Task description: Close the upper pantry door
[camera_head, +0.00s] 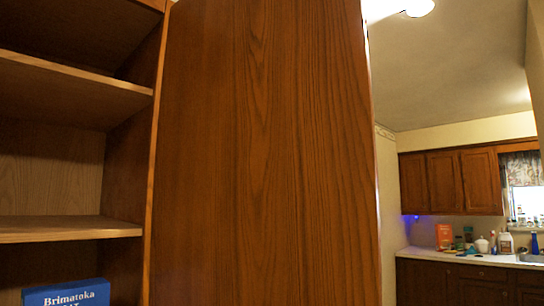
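The pantry door (262,150) is a tall brown wooden panel filling the middle of the head view. It stands open, swung out to the right of the pantry opening. The pantry (50,165) at the left shows bare wooden shelves inside. The door's top and bottom edges run out of the frame, and no handle shows on the face I see. Neither of my grippers is in view.
A blue box (66,294) stands low in the pantry at the bottom left. At the far right are wall cabinets (452,182), a counter (470,259) with several bottles and boxes, a sink (530,258) and a window (526,200). A ceiling light (418,7) is at the top.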

